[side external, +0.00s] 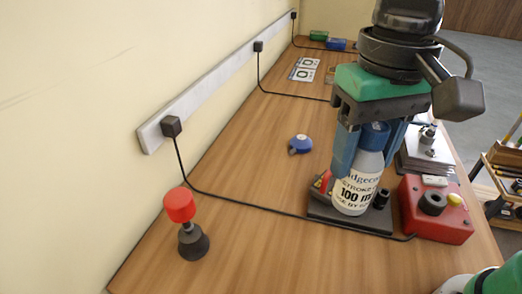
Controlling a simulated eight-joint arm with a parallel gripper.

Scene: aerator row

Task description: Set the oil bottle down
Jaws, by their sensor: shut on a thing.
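The fingers hide part of the cap and upper bottle.
A red box (437,212) with a black knob and yellow button stands right of the bottle. A red-topped dark plunger-like object (184,222) stands front left. A blue round item (300,144) lies behind. A black cable crosses the wooden table. Its middle left is clear.

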